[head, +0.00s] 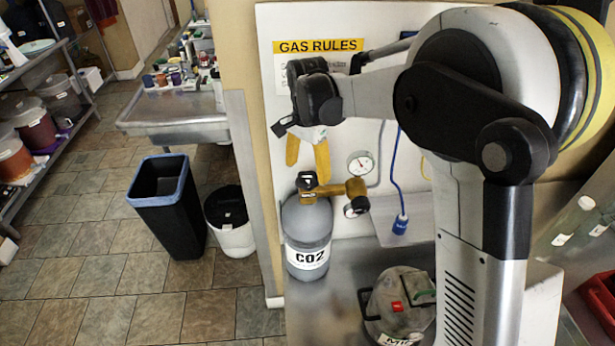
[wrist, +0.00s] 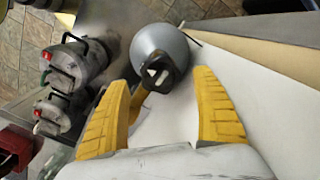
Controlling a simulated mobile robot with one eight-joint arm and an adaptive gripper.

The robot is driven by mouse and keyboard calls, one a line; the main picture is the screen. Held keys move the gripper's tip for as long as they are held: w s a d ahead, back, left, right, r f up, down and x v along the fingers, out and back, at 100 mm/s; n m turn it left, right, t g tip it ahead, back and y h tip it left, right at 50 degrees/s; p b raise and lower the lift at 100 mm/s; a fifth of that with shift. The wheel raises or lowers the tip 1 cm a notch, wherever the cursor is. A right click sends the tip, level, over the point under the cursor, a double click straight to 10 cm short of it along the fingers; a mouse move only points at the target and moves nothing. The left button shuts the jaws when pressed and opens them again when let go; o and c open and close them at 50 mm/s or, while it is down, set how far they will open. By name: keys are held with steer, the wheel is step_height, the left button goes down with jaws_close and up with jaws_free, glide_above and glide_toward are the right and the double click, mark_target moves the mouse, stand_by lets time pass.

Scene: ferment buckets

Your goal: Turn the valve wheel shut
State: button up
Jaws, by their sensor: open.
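The grey gas cylinder (head: 306,232) labelled CO2 stands upright by the wall in the head view. Its dark valve wheel (head: 306,181), with pale marks on it, sits on top, beside brass fittings and gauges. My gripper (head: 308,163) has two yellow fingers, spread apart and pointing down just above the wheel. In the wrist view the wheel (wrist: 160,74) lies between the fingertips (wrist: 163,78), nearer the left finger, with the cylinder's rounded shoulder (wrist: 160,45) beyond. No contact with the wheel shows. The gripper is open and empty.
A brass regulator (head: 343,189) reaches right from the valve, with a round gauge (head: 360,164) near it. A grey lidded keg (head: 400,303) stands to the right of the cylinder. The wall panel (head: 345,240) is close behind. A dark bin (head: 170,207) and tiled floor lie left.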

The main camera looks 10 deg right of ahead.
mark_target(308, 178)
step_height(308, 178, up, 9)
steer(key=shift+f, duration=0.1)
stand_by(0.3)
steer(key=s+d+f+n+t+b, duration=0.2)
steer(key=s+d+f+n+b, duration=0.1)
steer(key=s, duration=0.5)
steer(key=s+d+f+n+t+b, duration=0.2)
steer(key=s+d+f+n+b, duration=0.1)
steer(key=s, duration=0.5)
steer(key=s+d+f+n+t+b, duration=0.3)
steer(key=s+d+f+b, duration=0.2)
steer(key=s, duration=0.4)
steer(key=shift+d+f, duration=0.55)
